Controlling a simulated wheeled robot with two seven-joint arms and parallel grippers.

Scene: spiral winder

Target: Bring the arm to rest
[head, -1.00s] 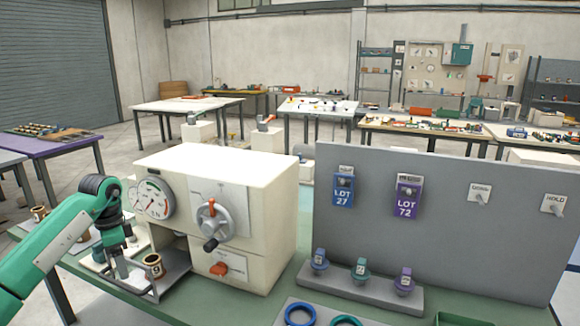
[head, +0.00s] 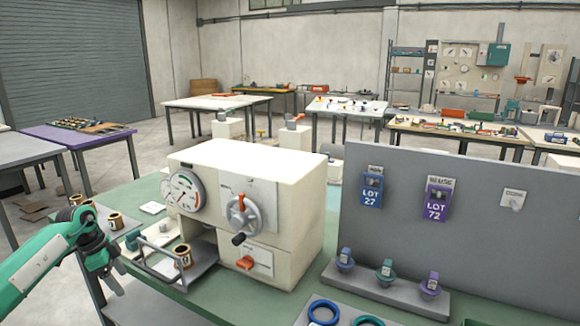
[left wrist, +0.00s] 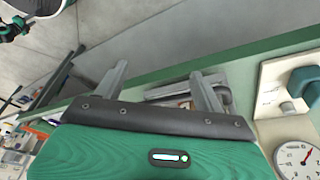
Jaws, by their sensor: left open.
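My left arm comes in from the left in the head view. Its gripper (head: 110,283) hangs low over the table's left edge, to the left of the white winder machine (head: 245,205) and apart from it. In the left wrist view the two grey fingers of the left gripper (left wrist: 160,82) stand apart with nothing between them. Behind them show the green table edge (left wrist: 250,52) and a grey metal part I cannot name for certain. My right gripper is in neither view now.
The machine has a dial (head: 184,192), a crank wheel (head: 243,214) and a tray (head: 150,262) with a brown spool (head: 183,256). More spools stand at the table's left edge. A grey panel (head: 440,230) with lot tags and several coloured knobs are at the right.

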